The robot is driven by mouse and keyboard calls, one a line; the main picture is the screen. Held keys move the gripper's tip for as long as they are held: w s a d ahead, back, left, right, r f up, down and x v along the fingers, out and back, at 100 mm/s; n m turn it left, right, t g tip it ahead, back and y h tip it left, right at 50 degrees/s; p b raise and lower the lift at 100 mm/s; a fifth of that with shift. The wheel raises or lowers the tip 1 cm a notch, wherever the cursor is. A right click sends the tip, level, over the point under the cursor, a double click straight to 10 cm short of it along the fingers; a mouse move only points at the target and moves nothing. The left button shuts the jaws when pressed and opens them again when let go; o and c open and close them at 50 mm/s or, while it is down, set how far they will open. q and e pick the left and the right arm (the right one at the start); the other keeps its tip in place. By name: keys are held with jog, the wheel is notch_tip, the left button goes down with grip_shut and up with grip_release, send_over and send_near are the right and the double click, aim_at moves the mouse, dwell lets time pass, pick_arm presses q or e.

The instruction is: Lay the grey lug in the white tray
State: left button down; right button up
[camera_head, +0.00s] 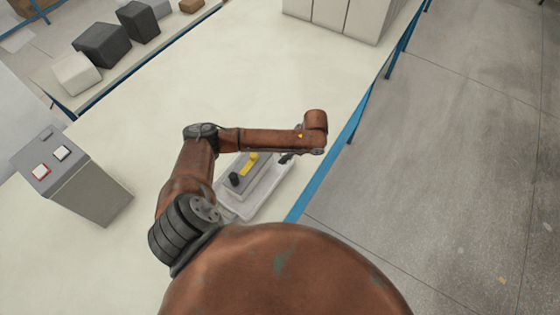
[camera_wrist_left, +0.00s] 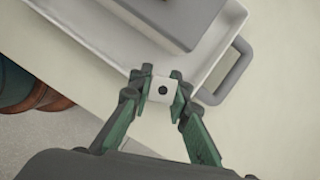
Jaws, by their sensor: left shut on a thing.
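The white tray (camera_head: 247,211) lies on the pale table near its right edge, partly behind my left arm in the head view. It also fills the top of the left wrist view (camera_wrist_left: 108,45), with a grey handle (camera_wrist_left: 232,72) at its side. My left gripper (camera_head: 287,158) is at the tray's far right end. In the left wrist view the gripper (camera_wrist_left: 161,88) is shut on the grey lug (camera_wrist_left: 162,96), a pale square plate with a dark hole. The lug appears over the tray's rim; its height is unclear. My right gripper is out of view.
A grey block (camera_head: 262,181) with a yellow piece (camera_head: 249,163) and a black knob (camera_head: 234,179) takes up much of the tray. A grey box with buttons (camera_head: 88,188) stands left. White boxes (camera_head: 335,15) stand at the far edge. The table's middle is clear.

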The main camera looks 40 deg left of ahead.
pick_arm(q)
jog(key=a+f, duration=0.1)
jog(key=w+a+f, duration=0.1)
jog(key=f, duration=0.1)
jog(key=shift+a+f, duration=0.2)
jog(key=shift+a, duration=0.15)
notch_tip(320, 180, down, 3)
jog(key=shift+f, duration=0.1)
jog(key=c, duration=1.8)
grip_release()
jog(key=v, duration=1.2)
jog(key=shift+c, duration=0.2)
